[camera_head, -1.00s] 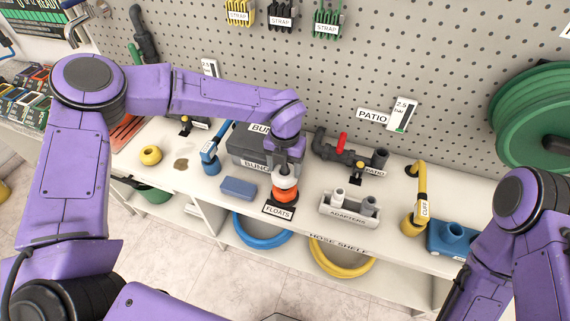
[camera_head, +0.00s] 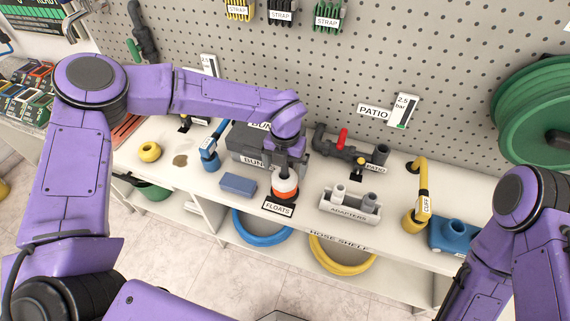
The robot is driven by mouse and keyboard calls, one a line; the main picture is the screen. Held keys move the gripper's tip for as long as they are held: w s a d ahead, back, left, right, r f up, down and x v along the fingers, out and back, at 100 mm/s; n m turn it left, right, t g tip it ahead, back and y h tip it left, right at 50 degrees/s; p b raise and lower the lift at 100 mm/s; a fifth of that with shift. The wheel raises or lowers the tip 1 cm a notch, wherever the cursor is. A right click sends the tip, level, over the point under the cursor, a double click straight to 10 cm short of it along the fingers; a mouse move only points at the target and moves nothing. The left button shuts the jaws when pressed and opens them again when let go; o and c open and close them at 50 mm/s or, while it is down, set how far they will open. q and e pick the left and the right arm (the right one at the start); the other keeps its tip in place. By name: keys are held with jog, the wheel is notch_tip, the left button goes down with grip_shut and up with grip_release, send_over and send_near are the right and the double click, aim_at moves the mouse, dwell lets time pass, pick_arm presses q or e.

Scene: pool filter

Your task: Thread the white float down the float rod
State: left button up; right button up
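The white float (camera_head: 286,184) is just above the orange float (camera_head: 284,196), over the sign marked FLOATS (camera_head: 278,209) on the bench. The two floats look touching or nearly so. My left gripper (camera_head: 288,172) points down from above, with its fingers at the white float; it appears shut on it. The float rod is hidden by the floats and the gripper. My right arm is at the right edge, and its gripper is out of view.
A dark box (camera_head: 252,146) stands close behind the floats. A blue block (camera_head: 239,185) lies to their left. The grey adapters tray (camera_head: 348,207) is to the right, and the patio pipe fitting (camera_head: 345,152) is behind it.

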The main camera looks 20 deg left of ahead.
pick_arm(q)
notch_tip(320, 180, up, 5)
jog(key=p, duration=0.4)
jog(key=shift+r, duration=0.15)
notch_tip(320, 180, up, 10)
jog(key=b, duration=0.2)
jog(key=shift+r, duration=0.15)
